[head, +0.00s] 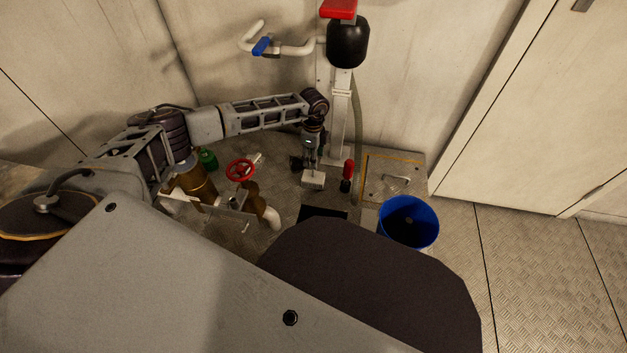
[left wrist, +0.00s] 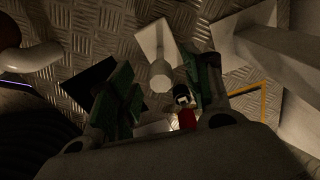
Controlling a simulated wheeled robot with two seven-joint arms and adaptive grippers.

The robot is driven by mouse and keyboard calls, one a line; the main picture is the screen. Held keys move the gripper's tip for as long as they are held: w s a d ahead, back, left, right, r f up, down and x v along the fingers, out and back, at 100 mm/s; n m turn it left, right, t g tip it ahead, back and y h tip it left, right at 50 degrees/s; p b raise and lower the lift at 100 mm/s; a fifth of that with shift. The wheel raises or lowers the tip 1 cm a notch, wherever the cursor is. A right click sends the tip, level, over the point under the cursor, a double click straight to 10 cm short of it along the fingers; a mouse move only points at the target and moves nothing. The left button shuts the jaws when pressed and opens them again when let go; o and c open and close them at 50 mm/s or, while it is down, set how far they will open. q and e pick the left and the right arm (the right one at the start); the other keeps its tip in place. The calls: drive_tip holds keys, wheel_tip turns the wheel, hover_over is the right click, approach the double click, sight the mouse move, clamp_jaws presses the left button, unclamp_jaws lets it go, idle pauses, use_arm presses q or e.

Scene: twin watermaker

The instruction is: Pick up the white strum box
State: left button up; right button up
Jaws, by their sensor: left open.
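The white strum box (head: 313,181) stands on the diamond-plate floor, below my left gripper in the head view. In the left wrist view the strum box (left wrist: 152,42) shows a pale flat body with a round stub pointing toward the camera. My left gripper (head: 311,162) points down over it, fingers apart. In the left wrist view the dark green fingers of the left gripper (left wrist: 163,92) lie on either side of the stub, with nothing visibly clamped. Whether a finger touches the stub cannot be told. My right gripper is not in view.
A red-and-black tool (head: 347,176) stands just right of the strum box. A white post (head: 340,120) rises behind. A red handwheel (head: 240,169) and brass pipework (head: 195,183) are on the left. A dark square (head: 322,213) lies in front; a blue bucket (head: 408,222) stands right.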

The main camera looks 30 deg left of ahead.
use_arm(q)
drive_tip(key=shift+f, duration=0.65)
clamp_jaws()
